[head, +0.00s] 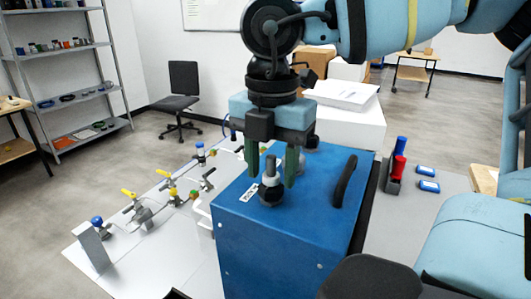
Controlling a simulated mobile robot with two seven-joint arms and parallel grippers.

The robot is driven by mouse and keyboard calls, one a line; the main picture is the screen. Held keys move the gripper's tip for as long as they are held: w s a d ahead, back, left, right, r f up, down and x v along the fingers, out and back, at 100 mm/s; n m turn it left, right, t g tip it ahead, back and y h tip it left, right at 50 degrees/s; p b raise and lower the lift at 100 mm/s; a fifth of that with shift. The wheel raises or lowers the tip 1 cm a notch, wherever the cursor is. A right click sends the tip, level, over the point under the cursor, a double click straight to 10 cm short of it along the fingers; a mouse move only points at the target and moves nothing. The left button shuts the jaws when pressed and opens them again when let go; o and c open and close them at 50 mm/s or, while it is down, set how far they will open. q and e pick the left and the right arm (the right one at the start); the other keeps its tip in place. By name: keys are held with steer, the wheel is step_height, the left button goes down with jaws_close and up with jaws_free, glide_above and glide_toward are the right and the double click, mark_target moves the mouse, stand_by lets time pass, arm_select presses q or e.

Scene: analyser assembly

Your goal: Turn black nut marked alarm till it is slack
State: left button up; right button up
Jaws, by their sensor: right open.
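A blue analyser box (285,235) stands on the bench with a black nut (270,195) on its top face, near the left side. A grey fitting (270,172) rises from the nut. A small white label (249,193) lies beside the nut; its text is too small to read surely. My right gripper (271,178) points down over the fitting. Its two dark green fingers are apart, one on each side of the fitting, and it is open. I cannot tell whether the fingers touch it. My left gripper is not in view.
A black handle (344,181) stands on the box top, right of the nut. Pipework with yellow-handled valves (130,194) is at left. Red (399,160) and blue cylinders stand at right.

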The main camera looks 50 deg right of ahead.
steer(key=shift+f+b, duration=0.45)
steer(key=shift+f, duration=0.7)
